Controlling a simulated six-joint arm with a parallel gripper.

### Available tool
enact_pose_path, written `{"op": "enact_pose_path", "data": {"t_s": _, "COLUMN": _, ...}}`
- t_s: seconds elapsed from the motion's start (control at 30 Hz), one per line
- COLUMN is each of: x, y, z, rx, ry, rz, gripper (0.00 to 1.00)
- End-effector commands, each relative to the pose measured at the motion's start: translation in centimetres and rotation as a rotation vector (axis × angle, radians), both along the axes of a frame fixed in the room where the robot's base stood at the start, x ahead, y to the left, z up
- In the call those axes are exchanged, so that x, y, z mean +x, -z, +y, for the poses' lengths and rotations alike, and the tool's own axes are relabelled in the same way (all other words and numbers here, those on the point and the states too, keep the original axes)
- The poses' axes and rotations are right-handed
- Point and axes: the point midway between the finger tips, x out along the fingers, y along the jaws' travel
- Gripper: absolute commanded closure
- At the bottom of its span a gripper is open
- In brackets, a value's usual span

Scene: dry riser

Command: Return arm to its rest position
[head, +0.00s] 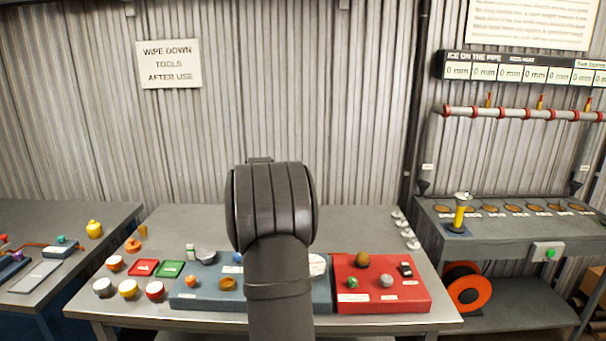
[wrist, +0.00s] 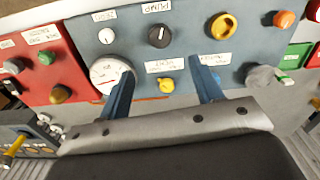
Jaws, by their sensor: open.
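My gripper (wrist: 163,70) is open, with its two blue fingers apart and nothing held between them. It hangs over the blue-grey panel (wrist: 130,50), which the wrist view shows turned around. A small yellow knob (wrist: 166,85) on that panel shows between the fingers. A white round dial (wrist: 110,72) lies beside the left finger, partly covered by it. A black knob (wrist: 159,36) is beyond the fingertips. In the head view my dark arm stands in the middle and hides the gripper and part of the blue-grey panel (head: 195,297).
A red panel (head: 345,275) with several knobs sits right of my arm on the grey bench (head: 180,225). Bowls, a red tray (head: 143,267) and a green tray (head: 170,269) stand left. A side bench (head: 445,212) has a yellow-handled tool (head: 461,214). Space above the bench looks clear.

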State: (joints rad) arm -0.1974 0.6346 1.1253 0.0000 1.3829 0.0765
Motion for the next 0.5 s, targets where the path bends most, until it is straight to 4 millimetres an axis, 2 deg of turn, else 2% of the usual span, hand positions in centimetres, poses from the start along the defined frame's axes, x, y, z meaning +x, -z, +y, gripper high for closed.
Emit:
{"op": "enact_pose_path", "data": {"t_s": 0.2, "x": -0.1, "y": 4.5, "z": 0.0, "rx": 0.0, "ry": 0.0, "rz": 0.004, "gripper": 0.41}}
{"op": "enact_pose_path", "data": {"t_s": 0.5, "x": -0.1, "y": 10.0, "z": 0.0, "rx": 0.0, "ry": 0.0, "rz": 0.002, "gripper": 0.41}}
